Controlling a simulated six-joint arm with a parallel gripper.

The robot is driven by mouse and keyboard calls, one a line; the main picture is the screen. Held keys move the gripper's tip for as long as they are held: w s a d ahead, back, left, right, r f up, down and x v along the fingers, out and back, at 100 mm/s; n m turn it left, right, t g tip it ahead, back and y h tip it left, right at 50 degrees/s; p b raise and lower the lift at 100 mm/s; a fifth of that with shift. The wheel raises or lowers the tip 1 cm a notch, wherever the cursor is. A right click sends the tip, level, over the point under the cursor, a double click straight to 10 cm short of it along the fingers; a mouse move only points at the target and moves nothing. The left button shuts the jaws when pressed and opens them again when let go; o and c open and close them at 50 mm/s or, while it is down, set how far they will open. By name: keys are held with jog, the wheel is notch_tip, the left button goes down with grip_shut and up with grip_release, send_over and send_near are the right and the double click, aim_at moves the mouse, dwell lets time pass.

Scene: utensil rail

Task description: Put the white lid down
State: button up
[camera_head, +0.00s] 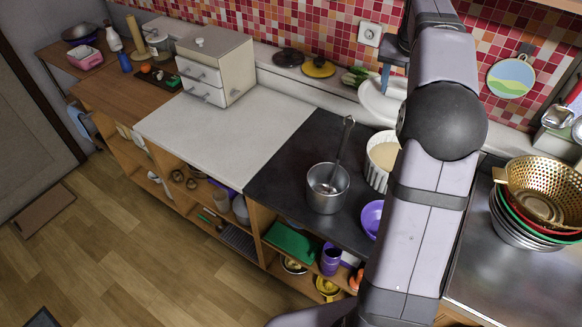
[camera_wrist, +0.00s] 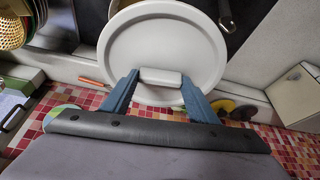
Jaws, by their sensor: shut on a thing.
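The white lid (camera_wrist: 150,40) fills the upper middle of the wrist view, round with a raised rim. My gripper (camera_wrist: 158,83) is shut on its pale block-shaped handle (camera_wrist: 160,76), one blue finger on each side. In the head view the lid (camera_head: 374,104) shows partly behind my arm, held near the back of the dark worktop. My gripper (camera_head: 389,68) is mostly hidden there by my arm. Whether the lid touches anything beneath it cannot be told.
A white ribbed pot (camera_head: 378,178) with beige contents stands beside my arm, partly hidden. A steel pot (camera_head: 327,190) with a ladle stands left of it. The pale worktop (camera_head: 225,135) farther left is clear. Dark (camera_head: 288,57) and yellow (camera_head: 319,67) lids lie on the back ledge.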

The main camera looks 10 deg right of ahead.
jog(key=w+a+r+n+b, duration=0.1)
jog(key=w+a, duration=0.2)
jog(key=a, duration=0.6)
jog(key=w+a+n+b, duration=0.1)
jog(key=w+a, duration=0.2)
jog(key=a, duration=0.5)
jog(key=s+a+f+n+t+y+p, duration=0.1)
jog(key=a+f+n, duration=0.25)
jog(key=a, duration=0.25)
jog(key=a+f+n+y, duration=0.2)
jog(key=a+f, duration=0.3)
jog(key=a, duration=0.2)
notch_tip(320, 180, down, 10)
jog(key=p, duration=0.2)
jog(key=shift+d+p, duration=0.25)
jog(key=shift+p, duration=0.05)
jog(key=shift+f+b, duration=0.3)
jog(key=shift+f, duration=0.05)
jog(key=shift+f, duration=0.2)
jog(key=o, duration=1.1)
jog(key=shift+c, duration=0.2)
